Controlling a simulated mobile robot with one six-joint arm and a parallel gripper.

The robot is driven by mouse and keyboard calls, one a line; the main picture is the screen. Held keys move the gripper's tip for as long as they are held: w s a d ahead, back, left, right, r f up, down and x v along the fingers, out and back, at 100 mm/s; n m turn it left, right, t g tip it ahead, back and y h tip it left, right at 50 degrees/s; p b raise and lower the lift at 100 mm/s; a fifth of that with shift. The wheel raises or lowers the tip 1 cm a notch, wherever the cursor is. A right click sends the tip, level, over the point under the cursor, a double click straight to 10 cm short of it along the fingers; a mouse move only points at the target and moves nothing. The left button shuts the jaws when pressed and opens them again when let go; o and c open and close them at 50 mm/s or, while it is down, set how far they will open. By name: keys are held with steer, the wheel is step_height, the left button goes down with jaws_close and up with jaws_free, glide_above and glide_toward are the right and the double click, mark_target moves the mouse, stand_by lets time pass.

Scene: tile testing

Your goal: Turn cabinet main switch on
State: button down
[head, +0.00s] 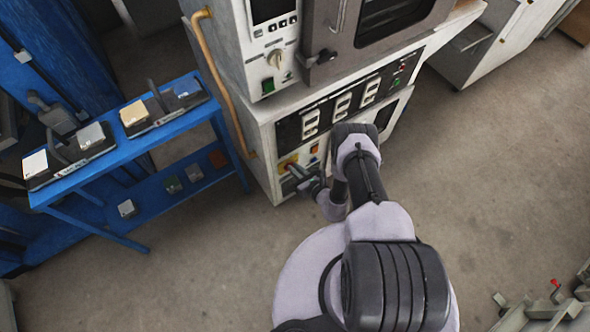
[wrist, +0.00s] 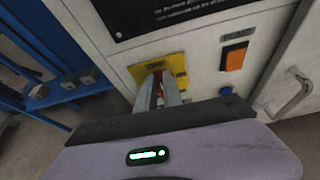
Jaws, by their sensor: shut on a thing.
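The cabinet main switch has a yellow plate (wrist: 179,66) low on the front of the cabinet (head: 268,150). In the wrist view, a red knob (wrist: 157,92) shows between my gripper's two fingers. My gripper (wrist: 160,80) is at the plate and shut on this knob. In the head view, my gripper (head: 296,172) reaches the lower left of the cabinet front, beside the yellow plate (head: 287,162). The fingers hide most of the knob, so I cannot tell its exact turn position.
An orange rocker switch (wrist: 235,58) and a blue part (wrist: 226,91) sit right of the plate. A metal handle (wrist: 288,95) is further right. A blue table (head: 130,140) with tile samples stands left of the cabinet.

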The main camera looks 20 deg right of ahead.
steer(key=shift+w+d+f+m+y+b, duration=0.15)
steer(key=shift+d+f+m+y+b, duration=0.15)
steer(key=shift+m+y+b, duration=0.45)
steer(key=shift+w+d+f+m+y+b, duration=0.1)
steer(key=shift+d+f+m+y+b, duration=0.15)
steer(key=shift+m+y, duration=0.65)
steer(key=shift+w+d+f+m+y+b, duration=0.1)
steer(key=shift+d+m+y, duration=0.3)
steer(key=shift+m, duration=0.85)
steer(key=shift+d+f+m+y+b, duration=0.1)
steer(key=shift+d+f+m+y, duration=0.15)
steer(key=shift+m+y, duration=0.65)
steer(key=shift+m+h, duration=0.25)
steer(key=shift+m, duration=0.05)
steer(key=c, duration=1.5)
jaws_free()
